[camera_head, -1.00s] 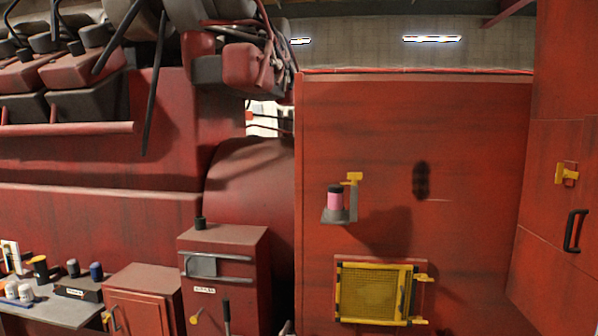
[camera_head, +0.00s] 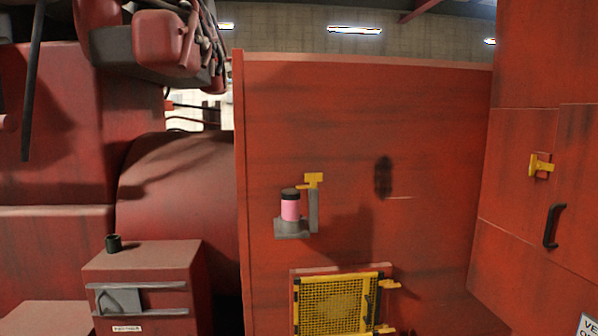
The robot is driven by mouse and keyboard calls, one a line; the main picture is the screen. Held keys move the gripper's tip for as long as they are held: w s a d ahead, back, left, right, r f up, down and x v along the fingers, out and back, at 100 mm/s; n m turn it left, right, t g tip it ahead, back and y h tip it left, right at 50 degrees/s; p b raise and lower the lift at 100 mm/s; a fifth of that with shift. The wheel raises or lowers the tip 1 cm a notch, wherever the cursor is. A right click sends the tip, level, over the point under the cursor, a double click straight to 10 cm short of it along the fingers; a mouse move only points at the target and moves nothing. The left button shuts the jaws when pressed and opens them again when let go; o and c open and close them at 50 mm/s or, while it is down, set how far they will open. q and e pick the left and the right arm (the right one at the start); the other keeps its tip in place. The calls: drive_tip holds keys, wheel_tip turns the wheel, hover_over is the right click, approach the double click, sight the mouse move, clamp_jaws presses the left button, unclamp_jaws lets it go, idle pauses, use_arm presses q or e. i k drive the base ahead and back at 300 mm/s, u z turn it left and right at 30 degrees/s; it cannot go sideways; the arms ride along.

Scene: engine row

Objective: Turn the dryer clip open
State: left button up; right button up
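A pink cylinder with a black cap (camera_head: 290,206), which looks like the dryer, stands upright in a grey wall bracket (camera_head: 292,231) on the red panel. A yellow clip (camera_head: 313,180) sits at the top of the bracket's grey upright, just right of the cap. A thin yellow piece reaches left from it towards the cap; I cannot tell whether it touches. Another yellow clip or latch (camera_head: 541,166) is on the red wall at the right. Neither of my grippers is in view.
A yellow mesh hatch (camera_head: 333,305) with yellow latches is below the bracket. A black handle (camera_head: 553,226) is on the right wall. A red cabinet (camera_head: 145,262) with a small dark cup (camera_head: 113,243) stands at the lower left. The panel face around the bracket is largely clear.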

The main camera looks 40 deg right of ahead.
sight(314, 178)
drive_tip(key=z, duration=0.4)
drive_tip(key=i, duration=0.75)
drive_tip(key=z, duration=0.7)
